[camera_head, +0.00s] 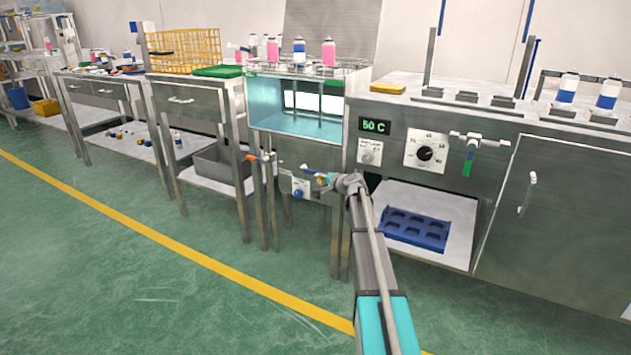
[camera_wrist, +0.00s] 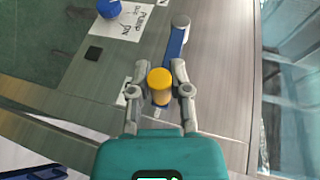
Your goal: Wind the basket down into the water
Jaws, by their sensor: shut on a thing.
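The wire basket (camera_head: 352,66) stands at the top of the water tank, with several white-and-blue and pink bottles upright in it. The tank (camera_head: 266,105) has a clear front, with teal-tinted water behind it. My gripper (camera_wrist: 160,92) is shut on the yellow knob (camera_wrist: 159,80) of a crank, with one finger on each side. The crank's blue arm (camera_wrist: 175,45) runs from near the knob to a grey hub (camera_wrist: 180,22). In the head view my gripper (camera_head: 325,181) is at the front panel below the tank, and the crank is small and partly hidden.
A blue knob (camera_wrist: 109,8) beside a pump label sits on the same panel. To the right, a cabinet has a 50 C display (camera_head: 375,126), a dial (camera_head: 425,152) and a blue tray (camera_head: 415,230) on its lower shelf. Green floor in front is clear.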

